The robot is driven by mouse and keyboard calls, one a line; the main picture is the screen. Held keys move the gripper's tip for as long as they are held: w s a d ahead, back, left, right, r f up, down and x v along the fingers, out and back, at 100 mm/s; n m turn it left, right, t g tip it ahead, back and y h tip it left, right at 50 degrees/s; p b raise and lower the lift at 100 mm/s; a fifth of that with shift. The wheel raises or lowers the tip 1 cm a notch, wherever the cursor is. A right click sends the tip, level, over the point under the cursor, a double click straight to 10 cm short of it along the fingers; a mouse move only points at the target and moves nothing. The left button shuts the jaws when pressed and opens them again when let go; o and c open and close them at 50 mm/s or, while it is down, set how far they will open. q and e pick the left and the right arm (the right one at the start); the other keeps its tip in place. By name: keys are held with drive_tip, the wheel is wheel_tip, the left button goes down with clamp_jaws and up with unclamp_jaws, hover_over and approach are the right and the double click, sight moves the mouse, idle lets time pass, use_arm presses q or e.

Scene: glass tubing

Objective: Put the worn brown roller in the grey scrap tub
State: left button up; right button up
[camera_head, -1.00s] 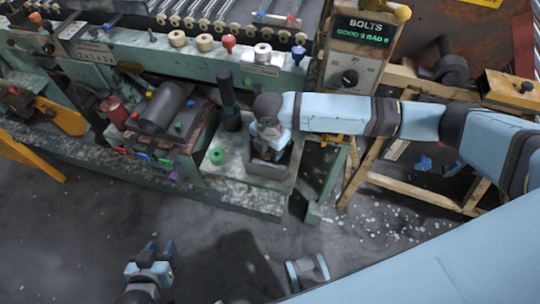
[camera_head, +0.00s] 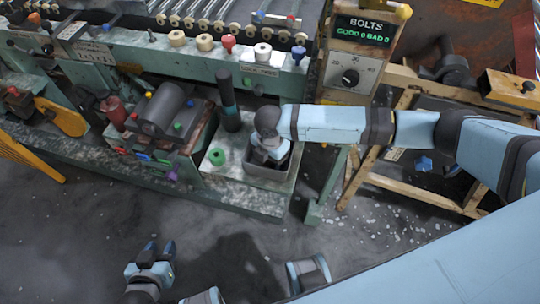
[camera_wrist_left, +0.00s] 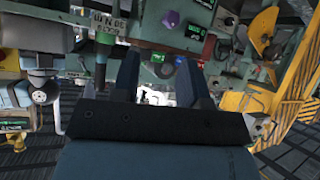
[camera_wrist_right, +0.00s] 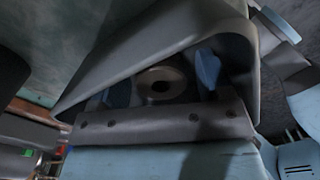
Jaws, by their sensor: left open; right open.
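The grey scrap tub (camera_head: 262,172) stands on the low bench in the head view. Its wall (camera_wrist_right: 235,40) surrounds my right gripper's fingers in the right wrist view. A dull grey-brown roller with a round hole (camera_wrist_right: 160,92), which looks like the worn roller, lies inside the tub between those fingers. My right gripper (camera_head: 270,153) reaches down into the tub and is open, with its fingers apart on both sides of the roller. My left gripper (camera_head: 160,249) is open and empty, above the floor in front of the machine.
A green round piece (camera_head: 217,156) and a dark upright cylinder (camera_head: 229,105) are close left of the tub. Coloured knobs and pale rollers (camera_head: 205,42) line the machine rail behind. A BOLTS display (camera_head: 366,32) stands behind right.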

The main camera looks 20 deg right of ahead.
drive_tip(key=shift+r, duration=0.1)
use_arm(q)
drive_tip(key=shift+s+r+p, duration=0.1)
drive_tip(key=shift+r+p, duration=0.1)
drive_tip(key=shift+p, duration=0.55)
use_arm(e)
wheel_tip(320, 180, up, 12)
use_arm(q)
drive_tip(key=shift+a+r, duration=0.1)
drive_tip(key=shift+a, duration=0.1)
